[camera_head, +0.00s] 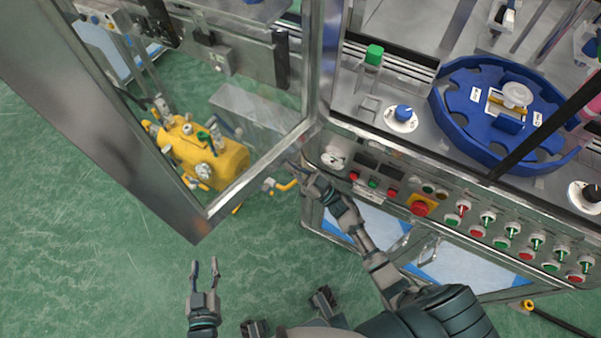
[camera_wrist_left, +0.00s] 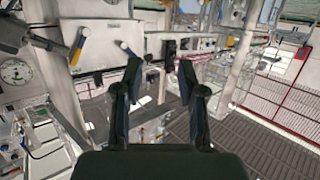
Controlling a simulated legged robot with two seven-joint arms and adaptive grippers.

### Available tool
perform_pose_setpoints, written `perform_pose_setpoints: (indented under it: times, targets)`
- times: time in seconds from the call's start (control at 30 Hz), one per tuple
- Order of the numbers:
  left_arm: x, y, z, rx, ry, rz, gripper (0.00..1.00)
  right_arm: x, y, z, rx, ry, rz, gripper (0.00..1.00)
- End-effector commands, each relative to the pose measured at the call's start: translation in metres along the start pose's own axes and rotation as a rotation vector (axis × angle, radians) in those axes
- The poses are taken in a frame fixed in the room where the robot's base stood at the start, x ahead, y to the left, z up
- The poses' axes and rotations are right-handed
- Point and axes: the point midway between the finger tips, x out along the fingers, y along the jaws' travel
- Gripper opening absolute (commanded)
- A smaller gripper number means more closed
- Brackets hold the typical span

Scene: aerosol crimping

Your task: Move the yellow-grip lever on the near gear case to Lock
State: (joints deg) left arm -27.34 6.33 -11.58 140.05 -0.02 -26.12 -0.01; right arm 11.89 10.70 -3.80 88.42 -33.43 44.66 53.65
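A small lever with a yellow grip (camera_head: 288,185) sticks out beside the machine's front corner in the head view, low by the glass door. I cannot make out a Lock mark or the gear case it belongs to. My right gripper (camera_head: 303,172) is just above and right of this yellow grip; its fingers are too small and dark to tell open from shut, or whether they touch it. My left gripper (camera_head: 205,268) is open and empty over the green floor, well below the lever. Its two spread fingers (camera_wrist_left: 160,80) also show in the left wrist view with nothing between them.
A framed glass door (camera_head: 265,165) stands open left of the machine, with a yellow tank unit (camera_head: 205,155) behind it. A control panel with several buttons (camera_head: 420,208) runs along the machine front. A blue round guide (camera_head: 465,120) lies on top. Green floor (camera_head: 100,280) is free at lower left.

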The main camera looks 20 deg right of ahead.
Motion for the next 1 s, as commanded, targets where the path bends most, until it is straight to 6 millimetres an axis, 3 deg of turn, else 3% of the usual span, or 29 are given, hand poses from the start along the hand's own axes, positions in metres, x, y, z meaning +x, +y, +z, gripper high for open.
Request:
perform_pose_setpoints:
  times: [0.6,1.0]
  targets:
    - [0.000,0.000,-0.003,0.000,0.005,0.001,0.40,0.009,-0.001,-0.001,0.000,-0.004,-0.001,0.00]
    - [-0.018,-0.008,0.037,0.009,-0.268,-0.019,0.40,0.012,0.000,-0.003,0.000,-0.046,-0.001,0.00]
